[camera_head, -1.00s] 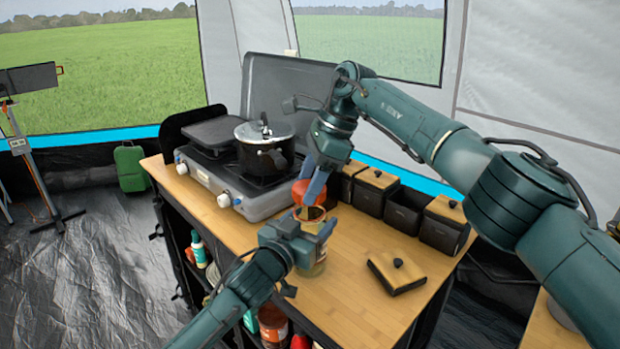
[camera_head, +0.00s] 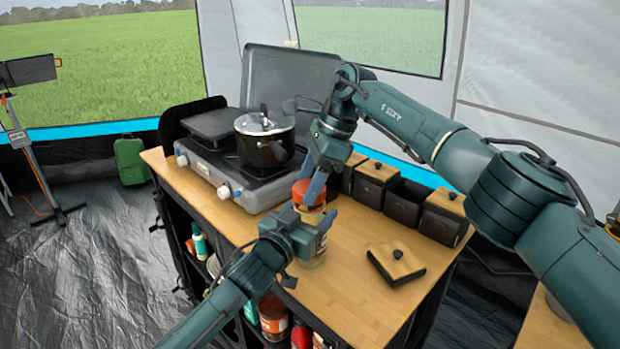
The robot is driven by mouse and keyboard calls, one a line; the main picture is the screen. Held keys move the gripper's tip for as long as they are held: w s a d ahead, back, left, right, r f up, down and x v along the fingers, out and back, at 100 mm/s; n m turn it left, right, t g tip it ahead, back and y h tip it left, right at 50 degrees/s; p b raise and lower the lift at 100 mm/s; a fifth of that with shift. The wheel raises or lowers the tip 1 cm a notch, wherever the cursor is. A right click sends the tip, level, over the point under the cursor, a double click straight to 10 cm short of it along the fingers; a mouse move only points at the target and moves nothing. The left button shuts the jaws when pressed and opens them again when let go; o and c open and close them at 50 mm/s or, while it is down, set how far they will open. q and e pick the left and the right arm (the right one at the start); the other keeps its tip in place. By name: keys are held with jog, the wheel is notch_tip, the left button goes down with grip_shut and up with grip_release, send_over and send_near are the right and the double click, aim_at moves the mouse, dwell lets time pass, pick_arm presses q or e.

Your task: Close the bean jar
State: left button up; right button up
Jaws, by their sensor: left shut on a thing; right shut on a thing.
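The bean jar (camera_head: 318,262) stands upright on the wooden counter, a glass jar mostly hidden behind my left gripper. My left gripper (camera_head: 316,226) is shut around the jar's upper body from the front left. The orange-red jar lid (camera_head: 309,192) is held by my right gripper (camera_head: 314,187), which reaches down from above. The lid is right over the jar's mouth and covers it from this view. I cannot tell whether it touches the rim.
A stove (camera_head: 255,190) with a pot (camera_head: 265,142) stands behind left. A row of black canisters (camera_head: 442,222) stands at the back right, one without its lid. A loose wooden lid (camera_head: 396,264) lies on the counter (camera_head: 355,300). The front right counter is clear.

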jog(key=shift+f, duration=0.4)
